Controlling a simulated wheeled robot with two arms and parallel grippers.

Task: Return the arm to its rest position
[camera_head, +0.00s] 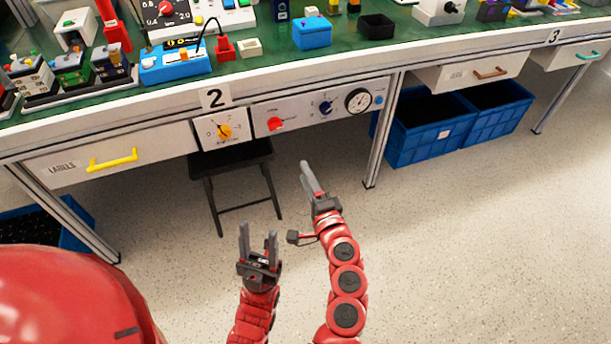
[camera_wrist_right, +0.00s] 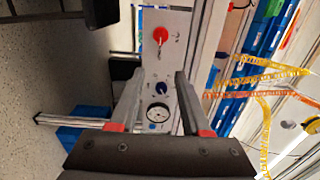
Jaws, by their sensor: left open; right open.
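My left gripper (camera_head: 258,245) is open and empty, low in front of the bench in the head view. My right gripper (camera_head: 309,178) points up toward the bench front, apart from it. In the right wrist view the right gripper (camera_wrist_right: 155,92) is open with nothing between its fingers.
A dark stool (camera_head: 232,160) stands under the bench. Blue crates (camera_head: 425,140) sit below it at the right. A drawer with a yellow handle (camera_head: 113,160) is at the left. The green bench top (camera_head: 290,62) holds several devices. The floor (camera_head: 480,240) at the right is clear.

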